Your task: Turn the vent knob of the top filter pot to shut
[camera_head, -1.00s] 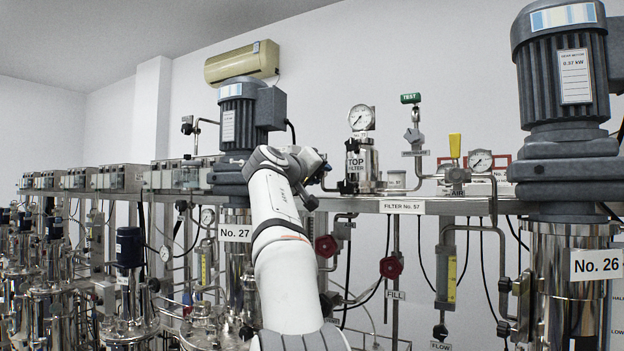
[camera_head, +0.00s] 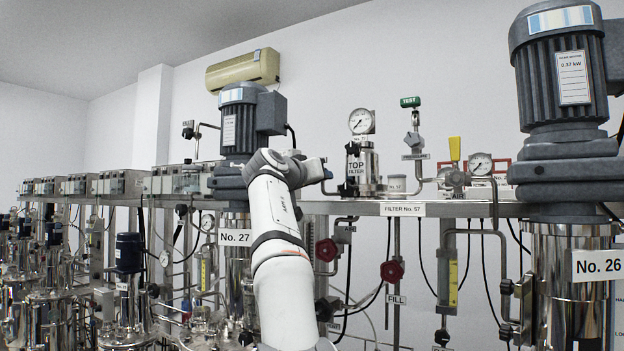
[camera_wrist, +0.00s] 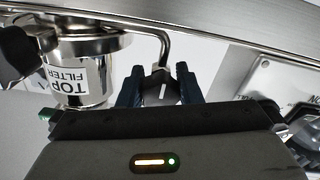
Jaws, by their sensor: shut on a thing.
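The top filter pot (camera_head: 368,168) is a shiny steel cylinder with a white label and a gauge above it, standing on the rail. In the wrist view the pot (camera_wrist: 112,52) appears upside down at the left. My gripper (camera_head: 325,172) is just left of the pot in the head view. In the wrist view my gripper (camera_wrist: 158,76) has its two dark blue fingers on either side of a small dark knob (camera_wrist: 161,91) and is shut on it. The knob sits at the end of a bent steel tube and carries a white mark, roughly upright in the picture. The head view hides this knob.
A black knob (camera_wrist: 16,56) is beside the pot in the wrist view. The steel rail (camera_head: 450,209) runs below the pot. A green TEST handle (camera_head: 410,101), a yellow valve lever (camera_head: 454,149) and red handwheels (camera_head: 392,271) are close by. Motor No. 27 (camera_head: 238,122) stands left.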

